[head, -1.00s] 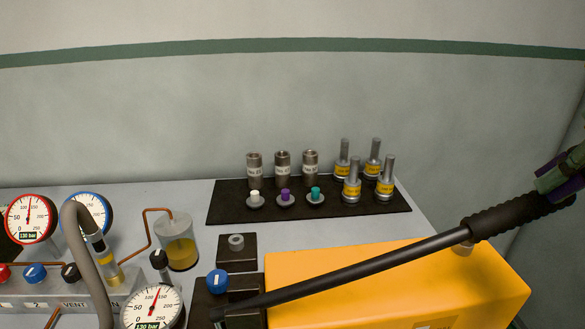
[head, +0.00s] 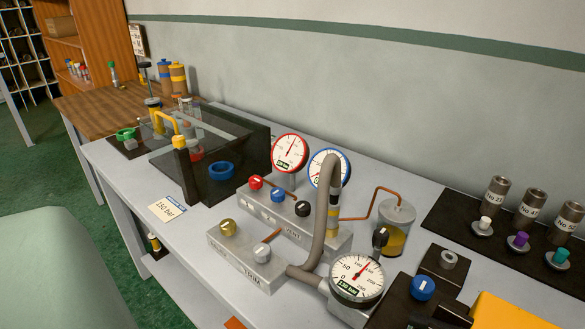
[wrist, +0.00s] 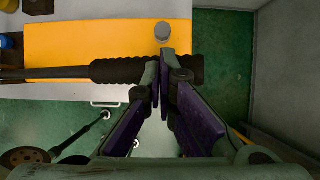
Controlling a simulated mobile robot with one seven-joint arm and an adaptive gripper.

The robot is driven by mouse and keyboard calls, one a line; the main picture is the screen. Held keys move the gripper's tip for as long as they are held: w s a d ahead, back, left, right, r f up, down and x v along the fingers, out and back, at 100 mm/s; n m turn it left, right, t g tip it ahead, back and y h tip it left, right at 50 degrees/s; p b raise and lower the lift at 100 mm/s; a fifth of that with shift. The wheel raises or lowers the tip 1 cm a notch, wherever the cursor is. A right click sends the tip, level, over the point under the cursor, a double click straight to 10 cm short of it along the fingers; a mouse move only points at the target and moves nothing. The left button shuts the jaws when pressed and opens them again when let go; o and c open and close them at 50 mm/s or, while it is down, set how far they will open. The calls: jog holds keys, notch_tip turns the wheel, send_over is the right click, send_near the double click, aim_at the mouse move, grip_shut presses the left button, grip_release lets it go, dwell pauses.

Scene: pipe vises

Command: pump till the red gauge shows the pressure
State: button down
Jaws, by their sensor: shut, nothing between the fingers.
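The red-rimmed gauge (head: 289,153) stands on the valve block in the head view. Its needle points up, slightly right; its small readout is hard to read. A card (head: 167,209) on the bench reads 150 bar. The yellow pump (head: 505,312) is cut off at the lower right, and it fills the upper left of the wrist view (wrist: 65,42). Its lever's ribbed black grip (wrist: 112,71) lies level in the wrist view. My gripper (wrist: 163,64) is shut with its fingertips at the grip's right end. I cannot tell whether they touch it.
Steel fittings (head: 530,208) stand on a black mat. Green floor is open at left.

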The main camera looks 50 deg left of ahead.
jog(key=shift+d+f+b, duration=0.25)
jog(key=shift+f+b, duration=0.4)
jog(key=shift+f, duration=0.4)
jog(key=shift+d+f+b, duration=0.2)
jog(key=shift+f+b, duration=0.45)
jog(key=shift+f, duration=0.4)
jog(key=shift+s+a+r+p, duration=0.1)
jog(key=shift+a+r+p, duration=0.1)
jog(key=shift+r+p, duration=0.5)
jog(key=shift+w+a+r+p, duration=0.1)
jog(key=shift+a+r+p, duration=0.2)
jog(key=shift+r, duration=0.6)
jog(key=shift+s+a+r+p, duration=0.1)
jog(key=shift+r+p, duration=0.5)
jog(key=shift+r, duration=0.2)
